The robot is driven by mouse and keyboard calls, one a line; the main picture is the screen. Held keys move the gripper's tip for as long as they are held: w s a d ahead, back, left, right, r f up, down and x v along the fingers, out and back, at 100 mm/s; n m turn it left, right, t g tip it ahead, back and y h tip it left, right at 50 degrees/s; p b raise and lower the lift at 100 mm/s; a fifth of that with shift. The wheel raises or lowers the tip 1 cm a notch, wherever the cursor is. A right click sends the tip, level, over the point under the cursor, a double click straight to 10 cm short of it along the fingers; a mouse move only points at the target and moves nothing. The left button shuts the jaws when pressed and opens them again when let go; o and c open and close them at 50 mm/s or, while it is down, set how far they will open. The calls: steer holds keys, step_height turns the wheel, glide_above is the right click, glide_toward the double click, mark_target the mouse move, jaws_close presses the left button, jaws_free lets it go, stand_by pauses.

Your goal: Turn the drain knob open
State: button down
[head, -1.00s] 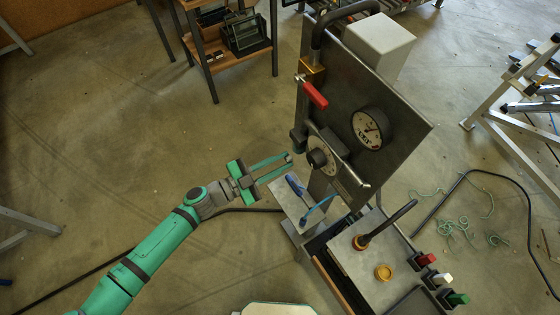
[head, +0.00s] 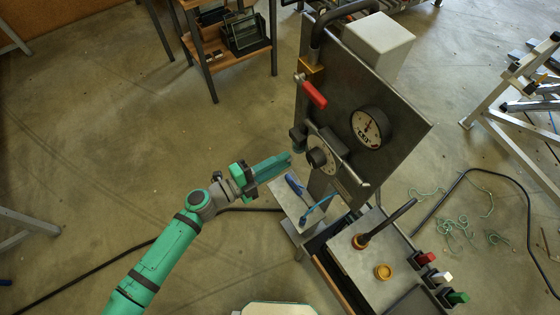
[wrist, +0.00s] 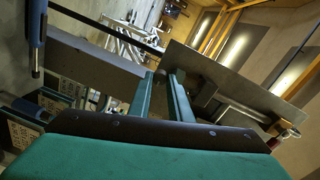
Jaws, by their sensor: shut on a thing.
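The dark drain knob (head: 298,134) sticks out at the left edge of the tilted dark panel (head: 400,118) in the head view. My gripper (head: 289,158) reaches it from the left, fingers nearly together and tips at the knob's lower side. It is shut on the knob, though the contact itself is small and partly hidden. In the wrist view my two green fingers (wrist: 161,78) point at the panel with a narrow gap between them; what lies between the tips is hard to make out.
A round dial (head: 317,157) sits close right of my fingertips, a red lever (head: 314,95) above, a gauge (head: 370,127) further right. A small grey shelf (head: 285,205) with blue items is below. A bench with colored switches (head: 427,259) stands lower right.

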stand_by(0.4)
steer(key=c, duration=1.6)
jaws_free()
steer(key=shift+c, duration=0.2)
steer(key=v, duration=1)
steer(key=shift+s+a, duration=0.25)
steer(key=shift+a, duration=0.05)
